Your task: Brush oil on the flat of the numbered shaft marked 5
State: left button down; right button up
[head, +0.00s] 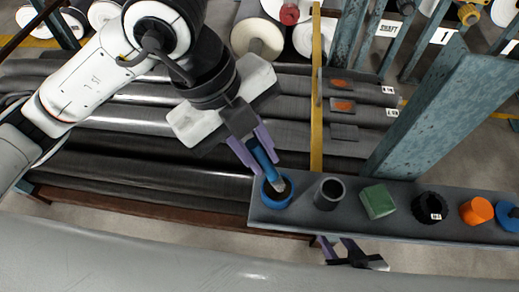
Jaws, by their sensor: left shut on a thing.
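My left gripper (260,157) is shut on a blue-handled brush (264,165) above the left end of a grey shelf. The brush points down, its pale tip at the mouth of a blue round pot (277,199). Whether the tip touches oil cannot be told. Long grey shafts (150,120) lie side by side behind. Two flats near their right ends carry orange patches, the far flat (340,83) and the middle flat (342,105). A nearer flat (343,132) is plain dark grey. The small white end labels are too small to read surely. My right gripper (336,243) is open and empty below the shelf.
The shelf (296,215) also holds a dark cup (329,194), a green block (378,201), a black ring (430,207), an orange cylinder (476,211) and a blue spool (508,215). A yellow bar (316,90) crosses the shafts. A thick teal post (440,110) rises at right.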

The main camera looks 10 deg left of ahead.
aim_at(259, 145)
pick_arm(q)
jog(key=shift+f+b, duration=0.4)
jog(key=shift+f, duration=0.15)
dwell(1.2)
jog(key=shift+r+p, duration=2.75)
jog(key=shift+r, duration=0.9)
jog(key=shift+f, duration=0.1)
